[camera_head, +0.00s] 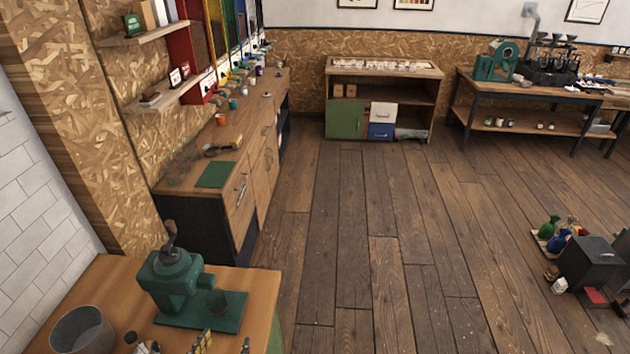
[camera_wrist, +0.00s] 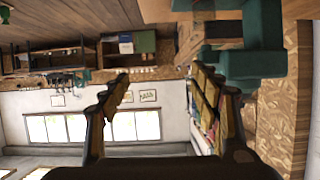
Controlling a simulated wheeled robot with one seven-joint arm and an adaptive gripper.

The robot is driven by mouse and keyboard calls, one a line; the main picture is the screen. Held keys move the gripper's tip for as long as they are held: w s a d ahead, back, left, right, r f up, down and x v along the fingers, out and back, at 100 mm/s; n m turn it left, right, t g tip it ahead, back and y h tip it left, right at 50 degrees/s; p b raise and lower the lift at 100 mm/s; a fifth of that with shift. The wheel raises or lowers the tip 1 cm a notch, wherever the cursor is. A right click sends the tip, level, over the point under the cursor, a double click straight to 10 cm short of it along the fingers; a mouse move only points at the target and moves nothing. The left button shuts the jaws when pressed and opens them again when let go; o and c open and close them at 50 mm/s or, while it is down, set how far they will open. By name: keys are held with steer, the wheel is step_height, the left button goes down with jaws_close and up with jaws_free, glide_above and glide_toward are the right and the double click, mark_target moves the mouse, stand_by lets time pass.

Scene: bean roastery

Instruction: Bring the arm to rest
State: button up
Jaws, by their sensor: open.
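My gripper (camera_wrist: 165,90) shows in the wrist view with its two dark fingers spread wide apart. Nothing is between them, only the far room behind. In the wrist view the room appears turned over, with the wood floor at the top and the windows below. In the head view only small tips at the bottom edge, near the front table, may be part of my gripper; I cannot tell. A green hand grinder (camera_head: 178,285) stands on the wooden table (camera_head: 255,290) at the lower left, and green parts also show in the wrist view (camera_wrist: 255,62).
A metal pot (camera_head: 82,330) stands at the table's left corner. A long counter (camera_head: 240,150) with a green mat (camera_head: 215,174) runs along the left wall. A dark box (camera_head: 590,262) and colored bags (camera_head: 555,240) are on the floor at right. The middle floor (camera_head: 385,220) is clear.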

steer(key=w+a+r+g+y+b, duration=0.25)
steer(key=w+r+y, duration=0.3)
steer(key=w, duration=0.45)
steer(key=w+d+r+n+g+y+b, duration=0.1)
steer(key=w+d+r+y+b, duration=0.15)
steer(key=d+r, duration=0.6)
steer(key=s+d+f+g+h+b, duration=0.1)
steer(key=s+d+h, duration=0.1)
steer(key=s+d, duration=0.4)
steer(key=s+d+f+g+h+b, duration=0.1)
steer(key=s+d, duration=0.4)
steer(key=d, duration=1.1)
steer(key=s+d+f+g+h+b, duration=0.1)
steer(key=s+d+h, duration=0.3)
steer(key=d, duration=0.7)
steer(key=s+g+b, duration=0.1)
steer(key=s, duration=0.1)
steer(key=shift+s+d+f+b, duration=0.15)
steer(key=shift+s+b, duration=0.2)
steer(key=shift+b, duration=0.05)
steer(key=shift+c, duration=0.9)
